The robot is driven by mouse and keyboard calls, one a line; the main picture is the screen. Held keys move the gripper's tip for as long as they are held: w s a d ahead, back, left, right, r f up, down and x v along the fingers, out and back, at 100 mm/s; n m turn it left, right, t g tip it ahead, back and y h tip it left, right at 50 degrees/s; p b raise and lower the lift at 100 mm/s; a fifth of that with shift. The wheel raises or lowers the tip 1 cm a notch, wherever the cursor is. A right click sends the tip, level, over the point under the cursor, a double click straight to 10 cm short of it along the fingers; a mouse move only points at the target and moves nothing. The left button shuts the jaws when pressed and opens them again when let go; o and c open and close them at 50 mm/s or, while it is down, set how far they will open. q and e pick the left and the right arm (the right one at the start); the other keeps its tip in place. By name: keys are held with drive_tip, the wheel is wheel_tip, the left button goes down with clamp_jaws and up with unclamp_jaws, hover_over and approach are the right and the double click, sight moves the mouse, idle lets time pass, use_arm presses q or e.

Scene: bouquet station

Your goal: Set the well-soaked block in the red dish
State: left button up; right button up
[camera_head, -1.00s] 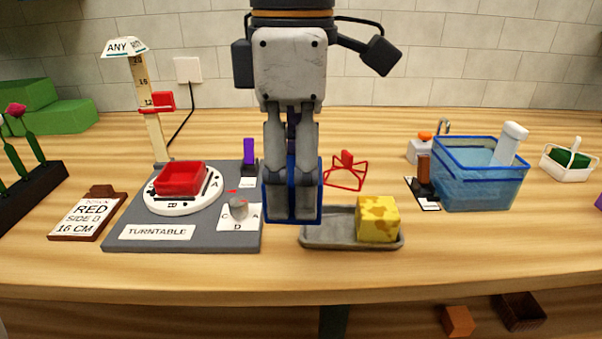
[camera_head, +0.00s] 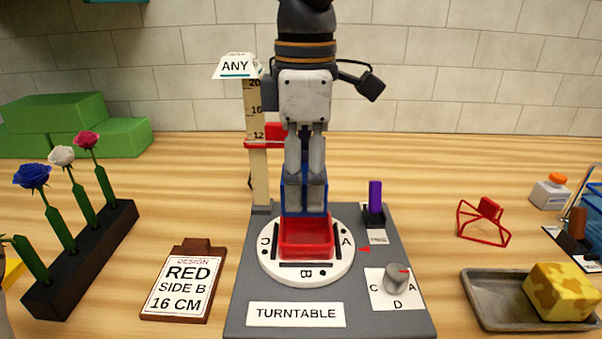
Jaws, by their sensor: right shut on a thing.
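My right gripper (camera_head: 304,205) is shut on a dark blue block (camera_head: 319,202), pointing down at the back of the red dish (camera_head: 306,252). The fingers hide much of the block. Its lower edge overlaps the dish's back rim in the picture; I cannot tell whether it touches. The dish looks empty in front and sits on the white round turntable plate (camera_head: 306,279), with letters C, B and A showing. A yellow block (camera_head: 565,290) with darker patches sits on a grey tray (camera_head: 492,302) at the right. My left gripper is not in view.
A height post (camera_head: 258,165) with a red slider stands just behind the turntable. A knob (camera_head: 397,279) and a purple marker (camera_head: 375,195) stand right of the plate. A flower rack (camera_head: 85,255) and order clipboard (camera_head: 180,287) are left. A red wire stand (camera_head: 485,222) is right.

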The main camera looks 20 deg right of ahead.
drive_tip(key=shift+s+d+f, duration=0.1)
drive_tip(key=shift+f, duration=0.5)
drive_tip(key=shift+s+d+f, duration=0.1)
drive_tip(key=shift+f, duration=0.5)
drive_tip(key=shift+w+f, duration=0.1)
drive_tip(key=shift+f, duration=1.1)
drive_tip(key=o, duration=1.3)
drive_tip(key=o, duration=0.4)
drive_tip(key=shift+f, duration=0.1)
drive_tip(key=shift+o, duration=0.2)
